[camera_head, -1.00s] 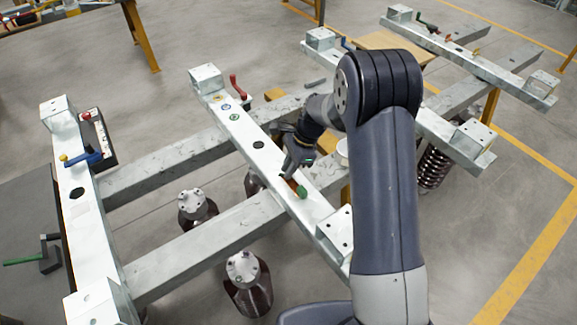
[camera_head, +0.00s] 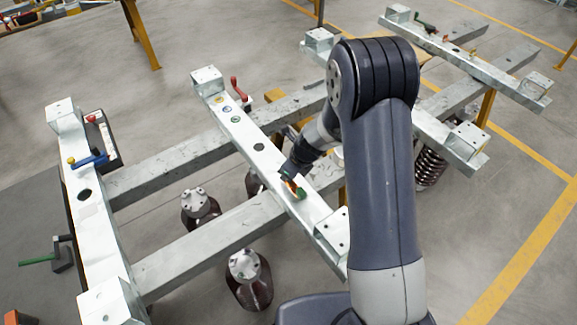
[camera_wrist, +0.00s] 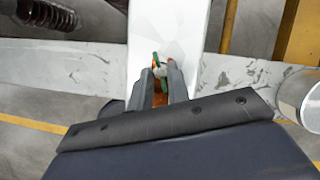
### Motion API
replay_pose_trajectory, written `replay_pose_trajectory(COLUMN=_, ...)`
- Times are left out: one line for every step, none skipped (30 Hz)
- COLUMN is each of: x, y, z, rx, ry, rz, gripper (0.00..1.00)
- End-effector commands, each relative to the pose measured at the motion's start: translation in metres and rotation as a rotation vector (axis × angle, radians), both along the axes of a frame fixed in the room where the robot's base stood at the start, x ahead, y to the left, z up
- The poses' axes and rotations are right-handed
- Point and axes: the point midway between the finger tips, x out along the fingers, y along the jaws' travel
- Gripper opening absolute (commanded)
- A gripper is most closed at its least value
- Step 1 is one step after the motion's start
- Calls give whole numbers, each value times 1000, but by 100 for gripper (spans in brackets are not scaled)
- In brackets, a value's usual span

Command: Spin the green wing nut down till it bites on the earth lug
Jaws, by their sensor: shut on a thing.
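The green wing nut (camera_head: 300,194) is on the near part of the white middle crossbeam (camera_head: 318,214). My gripper (camera_head: 292,183) reaches it from above right, with its fingertips at the nut. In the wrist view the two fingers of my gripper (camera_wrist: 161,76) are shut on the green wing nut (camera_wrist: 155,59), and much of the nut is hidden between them. An orange-copper piece, which looks like the earth lug (camera_wrist: 160,99), shows just below it between the fingers. Whether the nut touches the lug cannot be seen.
Coloured rings (camera_head: 227,108) and a red-handled lever (camera_head: 237,88) sit farther up the same beam. A blue lever (camera_head: 88,160) is on the left beam. Dark canisters with pale tops (camera_head: 244,264) stand below the frame. A coil spring (camera_head: 431,165) is at right.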

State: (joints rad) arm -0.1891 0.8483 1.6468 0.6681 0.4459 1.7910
Motion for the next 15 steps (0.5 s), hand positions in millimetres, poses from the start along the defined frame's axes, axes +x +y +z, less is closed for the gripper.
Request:
replay_pose_trajectory(x=0, y=2, z=7, rx=1, ry=-1, rz=-44, gripper=0)
replay_pose_trajectory(x=0, y=2, z=8, rx=0, ry=-2, rz=-73, gripper=0)
replay_pose_trajectory(x=0, y=2, z=8, rx=0, ry=-1, rz=-111, gripper=0)
replay_pose_trajectory(x=-1, y=2, z=8, rx=1, ry=-1, rz=-139, gripper=0)
replay_pose_trajectory(x=-1, y=2, z=9, rx=0, ry=-1, rz=-168, gripper=0)
replay_pose_trajectory(x=-1, y=3, z=9, rx=0, ry=-2, rz=-206, gripper=0)
replay_pose_trajectory(x=-1, y=3, z=9, rx=0, ry=-1, rz=-234, gripper=0)
replay_pose_trajectory(x=-1, y=3, z=9, rx=1, ry=0, rz=-262, gripper=0)
replay_pose_trajectory(x=-2, y=3, z=10, rx=0, ry=-1, rz=-300, gripper=0)
replay_pose_trajectory(x=-2, y=3, z=10, rx=0, ry=-1, rz=-329, gripper=0)
replay_pose_trajectory(x=-2, y=4, z=10, rx=0, ry=-1, rz=-357, gripper=0)
replay_pose_trajectory(x=-2, y=4, z=10, rx=0, ry=0, rz=-395, gripper=0)
replay_pose_trajectory(x=-2, y=4, z=10, rx=0, ry=-2, rz=-423, gripper=0)
replay_pose_trajectory(x=-2, y=5, z=10, rx=1, ry=-1, rz=-452, gripper=0)
replay_pose_trajectory(x=-2, y=5, z=10, rx=1, ry=-2, rz=-490, gripper=0)
